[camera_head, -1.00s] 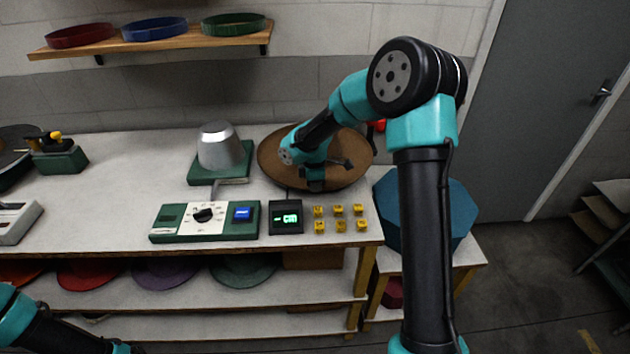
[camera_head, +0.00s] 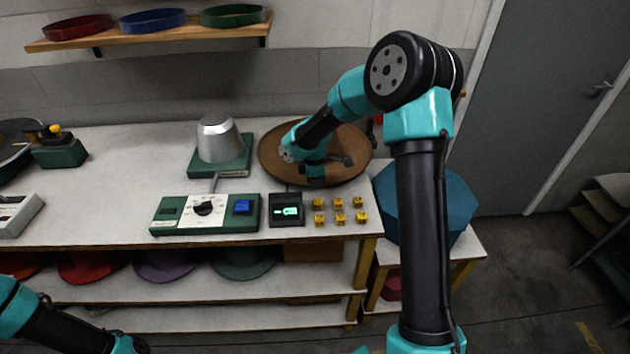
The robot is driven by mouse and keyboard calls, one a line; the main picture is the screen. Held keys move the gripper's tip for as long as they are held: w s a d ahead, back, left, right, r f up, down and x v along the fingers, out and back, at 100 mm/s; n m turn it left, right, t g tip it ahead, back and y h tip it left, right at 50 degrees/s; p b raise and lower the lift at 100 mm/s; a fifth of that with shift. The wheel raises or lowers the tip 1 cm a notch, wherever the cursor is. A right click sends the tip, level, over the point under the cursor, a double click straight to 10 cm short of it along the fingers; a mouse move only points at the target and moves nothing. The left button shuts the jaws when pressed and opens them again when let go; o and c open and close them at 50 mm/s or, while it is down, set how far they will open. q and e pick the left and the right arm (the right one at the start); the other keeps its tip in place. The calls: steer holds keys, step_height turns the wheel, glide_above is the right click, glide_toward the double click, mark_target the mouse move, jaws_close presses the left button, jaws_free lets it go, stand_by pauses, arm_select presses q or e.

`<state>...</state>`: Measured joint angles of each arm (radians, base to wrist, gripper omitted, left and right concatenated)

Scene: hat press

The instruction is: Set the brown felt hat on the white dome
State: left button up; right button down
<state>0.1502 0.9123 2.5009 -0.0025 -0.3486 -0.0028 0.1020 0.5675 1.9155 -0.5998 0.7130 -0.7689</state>
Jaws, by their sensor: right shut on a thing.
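The brown felt hat (camera_head: 274,160) is a wide, round brown shape at the back right of the white table, and my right arm covers part of it. My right gripper (camera_head: 328,168) is over the hat's near part, shut on the hat; the exact grip is small and dark. The pale, silvery-white dome (camera_head: 218,138) stands on a green base (camera_head: 232,168) just left of the hat, apart from the gripper, with nothing on top. My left gripper (camera_head: 132,346) is at the bottom left edge, mostly cut off, away from the hat and dome.
A green control box (camera_head: 180,222) with a dial, a small display (camera_head: 287,211) and several yellow blocks (camera_head: 340,203) line the front of the table. A blue-green hexagonal box (camera_head: 455,210) stands at the right.

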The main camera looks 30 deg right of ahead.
steer(key=shift+f, duration=0.6)
stand_by(0.3)
steer(key=c, duration=1.1)
jaws_free()
steer(key=shift+c, duration=0.2)
step_height(320, 180, up, 17)
steer(key=shift+a+r, duration=0.2)
steer(key=shift+a, duration=0.1)
